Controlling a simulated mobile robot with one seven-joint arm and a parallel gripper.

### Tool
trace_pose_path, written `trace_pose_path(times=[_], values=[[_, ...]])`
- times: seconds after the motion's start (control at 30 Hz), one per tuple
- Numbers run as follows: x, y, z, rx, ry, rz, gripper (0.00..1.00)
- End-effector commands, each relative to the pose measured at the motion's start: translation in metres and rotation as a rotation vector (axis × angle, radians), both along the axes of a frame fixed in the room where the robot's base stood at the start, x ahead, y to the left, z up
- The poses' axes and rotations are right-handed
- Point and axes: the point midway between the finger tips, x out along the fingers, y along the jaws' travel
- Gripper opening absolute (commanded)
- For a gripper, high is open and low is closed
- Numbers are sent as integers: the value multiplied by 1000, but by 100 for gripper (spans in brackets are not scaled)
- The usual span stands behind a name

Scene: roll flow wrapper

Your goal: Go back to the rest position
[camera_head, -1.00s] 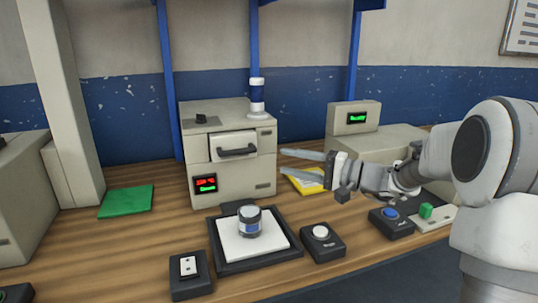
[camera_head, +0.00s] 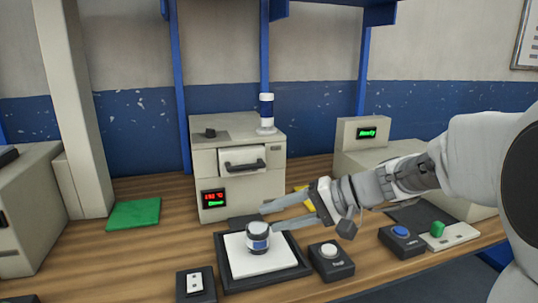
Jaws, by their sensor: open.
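My gripper (camera_head: 269,217) reaches in from the right, with its two long fingers spread apart and pointing left. It is open and nothing shows between the fingers.
A beige machine (camera_head: 265,188) with a drawer handle and red-green display stands behind. Button boxes (camera_head: 331,262) (camera_head: 401,241) and a switch box (camera_head: 195,284) line the front. A green pad (camera_head: 134,213) lies left, a yellow one (camera_head: 300,199) behind my gripper. A second beige machine (camera_head: 366,131) shows "Ready".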

Motion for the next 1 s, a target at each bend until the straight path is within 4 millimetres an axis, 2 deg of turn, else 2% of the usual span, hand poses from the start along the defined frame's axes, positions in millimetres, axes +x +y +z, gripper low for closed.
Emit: trace_pose_path(times=[0.03, 0.13, 0.23, 0.37, 0.5, 0.87, 0.9, 1.0], values=[[-21, 7, -2, -90, -5, 32, 48], [-55, 10, -12, -268, -16, 77, 48], [-86, 4, -19, -441, -48, 107, 48], [-119, -12, -25, -653, -113, 124, 48], [-149, -39, -28, -843, -183, 100, 48], [-206, -112, -42, -1089, -237, -88, 48], [-203, -111, -21, -1085, -233, -83, 48], [-202, -110, -1, -1083, -230, -81, 48]])
